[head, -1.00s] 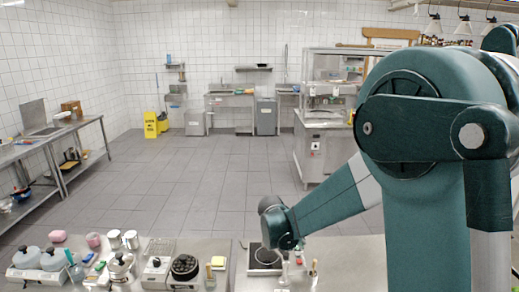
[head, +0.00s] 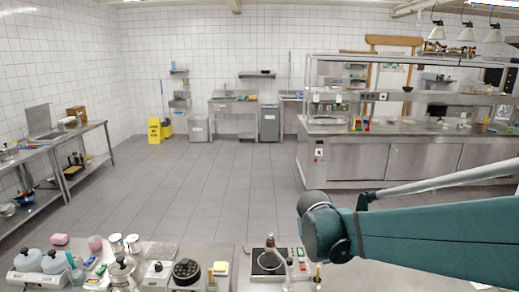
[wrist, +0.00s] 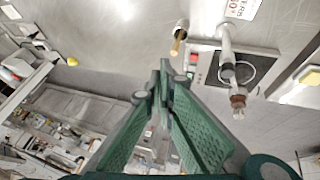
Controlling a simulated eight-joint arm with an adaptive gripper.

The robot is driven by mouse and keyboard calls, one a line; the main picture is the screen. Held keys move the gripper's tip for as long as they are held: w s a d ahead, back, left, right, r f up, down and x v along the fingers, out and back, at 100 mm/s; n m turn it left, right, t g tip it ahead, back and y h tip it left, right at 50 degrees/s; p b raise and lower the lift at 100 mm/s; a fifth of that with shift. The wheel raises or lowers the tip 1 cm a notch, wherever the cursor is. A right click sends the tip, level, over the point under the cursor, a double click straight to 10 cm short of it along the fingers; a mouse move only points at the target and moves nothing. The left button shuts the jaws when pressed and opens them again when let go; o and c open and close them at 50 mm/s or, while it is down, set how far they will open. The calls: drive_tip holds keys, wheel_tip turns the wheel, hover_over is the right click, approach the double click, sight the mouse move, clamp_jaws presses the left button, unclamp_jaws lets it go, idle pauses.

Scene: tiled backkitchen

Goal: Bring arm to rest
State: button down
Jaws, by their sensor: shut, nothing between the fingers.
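My gripper (wrist: 160,75) shows in the wrist view with its green ribbed fingers brought together at the tips. It is shut and empty. It points over the steel counter, which shows tilted in this view. In the head view my green arm stretches in from the right edge above the counter (head: 350,280). The gripper itself cannot be made out there.
A black hob plate (head: 262,268) with slim upright items beside it stands on the counter below my arm; the hob also shows in the wrist view (wrist: 262,73). Pots and jars crowd the counter's left. A yellow floor sign (head: 154,130) stands far back. The tiled floor between is clear.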

drive_tip(key=s+r+t+y+b, duration=0.1)
drive_tip(key=s+t+y+b, duration=0.1)
drive_tip(key=s, duration=2.3)
drive_tip(key=shift+s+d+r+y+b, duration=0.25)
drive_tip(key=shift+d+y+b, duration=0.1)
drive_tip(key=shift+y+b, duration=0.2)
